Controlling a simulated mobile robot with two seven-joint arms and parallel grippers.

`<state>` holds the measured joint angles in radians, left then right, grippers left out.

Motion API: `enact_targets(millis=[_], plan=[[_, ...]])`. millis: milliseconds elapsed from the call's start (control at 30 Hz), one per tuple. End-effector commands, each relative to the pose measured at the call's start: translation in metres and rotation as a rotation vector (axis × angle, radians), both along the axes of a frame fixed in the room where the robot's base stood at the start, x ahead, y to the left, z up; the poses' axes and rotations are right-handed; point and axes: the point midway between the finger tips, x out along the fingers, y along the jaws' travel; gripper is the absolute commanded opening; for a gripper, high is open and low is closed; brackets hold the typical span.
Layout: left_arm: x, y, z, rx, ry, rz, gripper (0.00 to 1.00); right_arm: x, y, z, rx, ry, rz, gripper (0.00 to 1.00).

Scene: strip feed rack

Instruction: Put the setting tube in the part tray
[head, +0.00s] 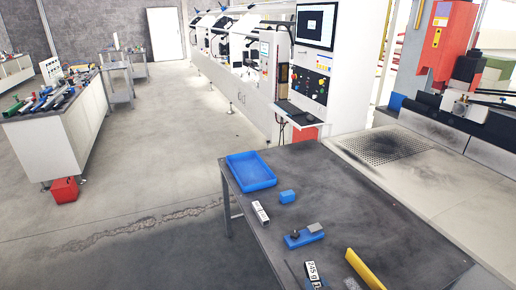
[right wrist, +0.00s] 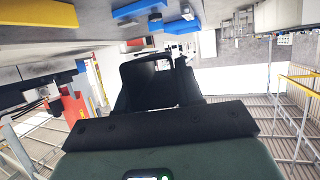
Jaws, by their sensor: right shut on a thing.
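A shallow blue tray (head: 250,182), which looks like the part tray, lies at the table's far left corner and looks empty. My right gripper (right wrist: 152,75) shows dark in the right wrist view, shut on a dark thing whose outline merges with the fingers. I cannot tell from its shape whether that thing is the setting tube. A short, rounded blue piece (head: 288,196) lies on the table just right of the tray, apart from it. I cannot make out my right gripper clearly in the head view. My left gripper is not in view.
The dark table (head: 375,222) also bears a white labelled block (head: 261,212), a blue base with a knob and grey block (head: 303,238), a yellow bar (head: 364,270) and a "245 g" block (head: 311,269). A red machine (head: 447,45) stands beyond. The table's right side is clear.

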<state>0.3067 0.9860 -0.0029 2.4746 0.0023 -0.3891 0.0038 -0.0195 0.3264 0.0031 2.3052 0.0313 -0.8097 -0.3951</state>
Motion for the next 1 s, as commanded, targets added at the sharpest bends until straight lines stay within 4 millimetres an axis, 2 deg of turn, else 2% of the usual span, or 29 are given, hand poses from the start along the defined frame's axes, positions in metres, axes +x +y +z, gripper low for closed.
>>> enact_targets(millis=[33, 133, 467, 567, 700, 800, 1000], plan=[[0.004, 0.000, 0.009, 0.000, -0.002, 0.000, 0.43, 0.000, -0.001, -0.003, 0.002, 0.003, -0.027, 0.00], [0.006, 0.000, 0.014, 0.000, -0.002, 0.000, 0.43, -0.001, -0.004, -0.011, 0.000, -0.001, -0.068, 0.00], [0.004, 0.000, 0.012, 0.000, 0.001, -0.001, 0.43, -0.002, -0.006, -0.015, 0.002, -0.006, -0.085, 0.00], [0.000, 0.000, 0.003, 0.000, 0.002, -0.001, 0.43, -0.001, -0.004, -0.008, 0.002, -0.011, -0.049, 0.00], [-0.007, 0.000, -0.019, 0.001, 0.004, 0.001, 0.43, -0.001, -0.002, 0.013, 0.000, -0.017, 0.060, 0.00], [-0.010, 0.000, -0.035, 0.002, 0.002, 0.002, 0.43, -0.008, -0.002, 0.026, -0.003, -0.011, 0.152, 0.00], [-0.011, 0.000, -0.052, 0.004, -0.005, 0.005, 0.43, -0.023, -0.010, 0.039, -0.003, -0.007, 0.254, 0.00]])
